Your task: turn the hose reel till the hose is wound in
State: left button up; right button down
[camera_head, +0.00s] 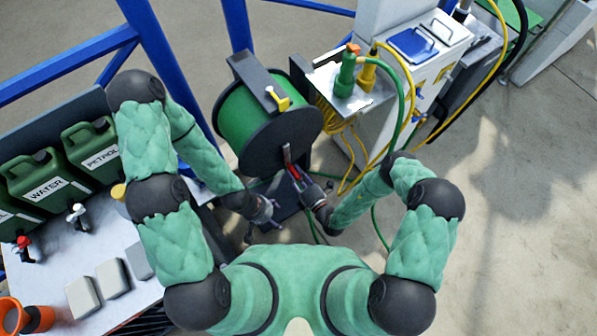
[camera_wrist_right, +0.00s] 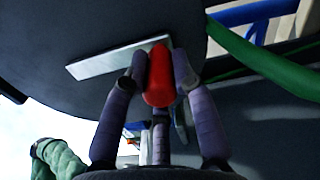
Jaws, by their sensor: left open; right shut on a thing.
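The hose reel (camera_head: 262,152) has dark side discs and green hose wound on its drum. It stands in the middle of the head view. A metal crank arm (camera_wrist_right: 105,62) with a red handle (camera_wrist_right: 158,75) is on the near disc. My right gripper (camera_wrist_right: 160,80) is shut on the red handle, with its fingers on both sides of it. In the head view my right gripper (camera_head: 301,182) is at the lower part of the disc. My left gripper (camera_head: 268,217) is open and empty, lower and to the left, apart from the reel.
A green hose (camera_head: 402,100) loops from a small shelf (camera_head: 338,92) beside the reel, with a yellow cable (camera_head: 354,150) hanging near it. Green canisters (camera_head: 45,180) stand on a bench (camera_head: 110,250) at left. Blue rails (camera_head: 70,65) run behind. Floor at right is clear.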

jog(key=shift+s+a+f, duration=0.1)
jog(key=shift+s+a, duration=0.1)
jog(key=c, duration=1)
grip_release()
jog(key=shift+w, duration=0.1)
jog(key=shift+d, duration=0.1)
jog(key=shift+s+d, duration=0.2)
jog(key=shift+s, duration=0.05)
jog(key=v, duration=1.1)
jog(key=shift+s, duration=0.2)
